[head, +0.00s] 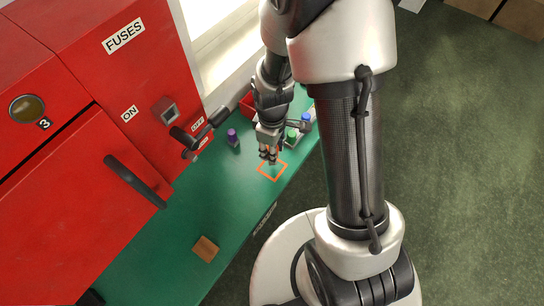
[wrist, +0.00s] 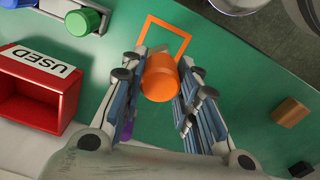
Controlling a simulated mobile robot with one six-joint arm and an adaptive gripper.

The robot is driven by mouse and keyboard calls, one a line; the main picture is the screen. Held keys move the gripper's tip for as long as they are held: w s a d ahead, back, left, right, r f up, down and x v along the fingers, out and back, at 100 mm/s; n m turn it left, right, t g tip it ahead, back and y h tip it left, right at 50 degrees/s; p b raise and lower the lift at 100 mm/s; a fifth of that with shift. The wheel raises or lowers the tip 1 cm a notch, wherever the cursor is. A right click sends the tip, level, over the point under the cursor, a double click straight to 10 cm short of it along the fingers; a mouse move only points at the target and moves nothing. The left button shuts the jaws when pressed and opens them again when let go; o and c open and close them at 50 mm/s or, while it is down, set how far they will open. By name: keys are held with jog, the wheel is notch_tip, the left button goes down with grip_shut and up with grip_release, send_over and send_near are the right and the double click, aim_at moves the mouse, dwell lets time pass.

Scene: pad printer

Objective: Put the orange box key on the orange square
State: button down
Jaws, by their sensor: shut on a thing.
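The orange box key (wrist: 160,77) has a round orange head and sits between the fingers of my gripper (wrist: 158,80) in the wrist view. My gripper is shut on it. In the head view my gripper (head: 268,156) points down over the green bench, and the key is mostly hidden by the fingers. The orange square (head: 264,175) is an outline on the bench, right at the fingertips in the head view. In the wrist view the orange square (wrist: 171,26) shows just beyond the key, partly covered by it. I cannot tell how high the key is above the bench.
A purple-topped key (head: 233,138) stands left of my gripper. Green (head: 292,133) and blue (head: 306,118) ones stand to its right. A red bin marked USED (wrist: 40,92) is close by. A brown block (head: 205,248) lies nearer the front. The red fuse machine (head: 90,110) borders the bench.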

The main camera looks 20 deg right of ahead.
notch_tip(320, 180, down, 4)
jog(key=shift+f+b, duration=0.15)
jog(key=shift+b, duration=0.55)
jog(key=c, duration=1.2)
grip_release()
jog(key=shift+r, duration=0.2)
notch_tip(320, 180, up, 12)
jog(key=p, duration=0.3)
jog(key=shift+f+p, duration=0.1)
jog(key=shift+p, duration=0.3)
jog(key=s+r+m+t, duration=0.1)
jog(key=s+r+m, duration=0.2)
jog(key=s+r, duration=0.2)
jog(key=s+r+m+t, duration=0.2)
jog(key=s+r, duration=0.3)
jog(key=r, duration=0.4)
jog(key=s+r+m+t, duration=0.1)
jog(key=s+r+m, duration=0.3)
jog(key=r, duration=0.4)
jog(key=shift+s+r+m, duration=0.1)
jog(key=shift+s+m, duration=0.2)
jog(key=shift+s, duration=0.25)
